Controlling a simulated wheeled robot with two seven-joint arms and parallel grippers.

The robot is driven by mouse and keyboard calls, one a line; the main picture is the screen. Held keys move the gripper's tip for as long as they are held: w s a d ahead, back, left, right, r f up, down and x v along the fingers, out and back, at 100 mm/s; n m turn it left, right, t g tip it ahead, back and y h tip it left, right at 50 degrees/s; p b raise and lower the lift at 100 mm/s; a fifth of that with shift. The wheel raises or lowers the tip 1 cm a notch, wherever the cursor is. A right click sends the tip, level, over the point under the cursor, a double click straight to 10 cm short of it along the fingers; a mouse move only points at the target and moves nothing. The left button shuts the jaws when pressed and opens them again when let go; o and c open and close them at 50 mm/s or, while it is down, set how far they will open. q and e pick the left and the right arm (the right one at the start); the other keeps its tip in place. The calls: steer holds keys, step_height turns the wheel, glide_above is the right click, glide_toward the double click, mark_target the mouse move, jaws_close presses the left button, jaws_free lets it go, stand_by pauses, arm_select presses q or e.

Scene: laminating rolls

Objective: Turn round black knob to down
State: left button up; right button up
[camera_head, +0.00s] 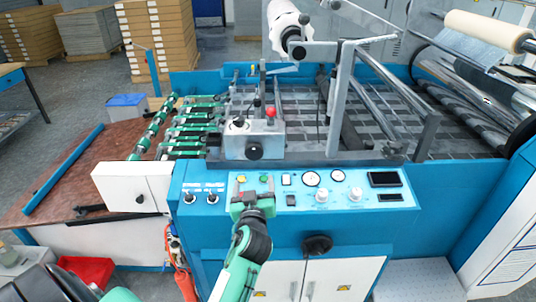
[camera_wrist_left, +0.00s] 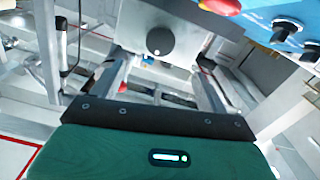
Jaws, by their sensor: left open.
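A round black knob (camera_head: 254,151) sits on the front of a grey metal box (camera_head: 233,142) above the control panel. A larger black knob (camera_head: 317,244) is on the blue front below the panel. My left gripper (camera_head: 251,188) is in front of the panel's left part, below the grey box, apart from the lower knob. In the left wrist view a round dark knob (camera_wrist_left: 160,40) with a small white dot on its lower rim shows beyond my open, empty fingers (camera_wrist_left: 160,72). I cannot tell surely which knob that is. My right gripper is not in view.
The control panel (camera_head: 275,200) carries buttons, two round gauges and white dials. A red ball-like knob (camera_head: 271,112) tops the grey box. A white box (camera_head: 135,188) stands at the left. Metal bars (camera_head: 335,100) rise to the right.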

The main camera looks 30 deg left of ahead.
mark_target(254, 153)
arm_select(q)
steer(key=p+x, duration=0.1)
steer(key=x, duration=0.3)
steer(key=p+x, duration=0.1)
steer(key=x, duration=0.3)
steer(key=p+x, duration=0.2)
steer(key=x, duration=0.2)
steer(key=shift+a+r, duration=0.2)
steer(key=shift+r, duration=0.1)
steer(key=shift+w+a+f, duration=0.1)
steer(key=shift+w+a, duration=0.25)
steer(key=shift+w, duration=0.2)
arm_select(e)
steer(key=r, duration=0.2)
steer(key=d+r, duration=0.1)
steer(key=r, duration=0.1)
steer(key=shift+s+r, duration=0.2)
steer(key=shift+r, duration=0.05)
arm_select(q)
steer(key=c, duration=1)
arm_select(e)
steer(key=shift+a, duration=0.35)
